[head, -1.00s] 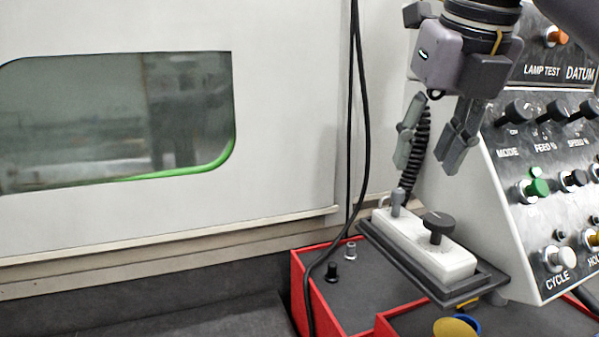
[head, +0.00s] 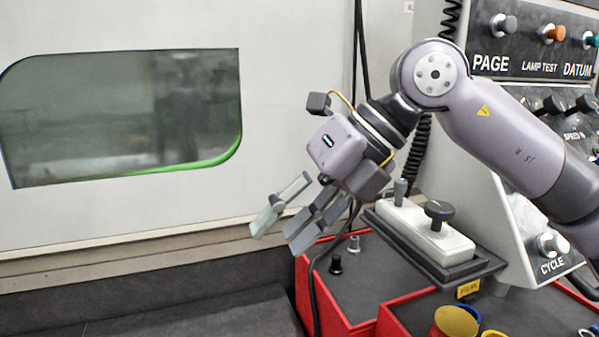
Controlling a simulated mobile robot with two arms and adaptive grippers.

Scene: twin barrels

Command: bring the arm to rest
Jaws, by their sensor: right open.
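My right gripper (head: 288,228) is in the middle of the head view, its arm coming in from the right. Its jaws are open and empty, and they point down and to the left. It hangs in front of the machine's pale door panel (head: 130,215), above and left of the red-edged box. The white control block with a black knob (head: 425,232) sits on a dark tray to the right of the fingers, apart from them. My left gripper is not in the view.
The sloped control panel (head: 520,215) stands at the right, partly hidden behind my arm. The red-edged box (head: 385,310) is below. Black cables hang behind the gripper. A yellow round piece (head: 456,321) is at the bottom. The left side is open.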

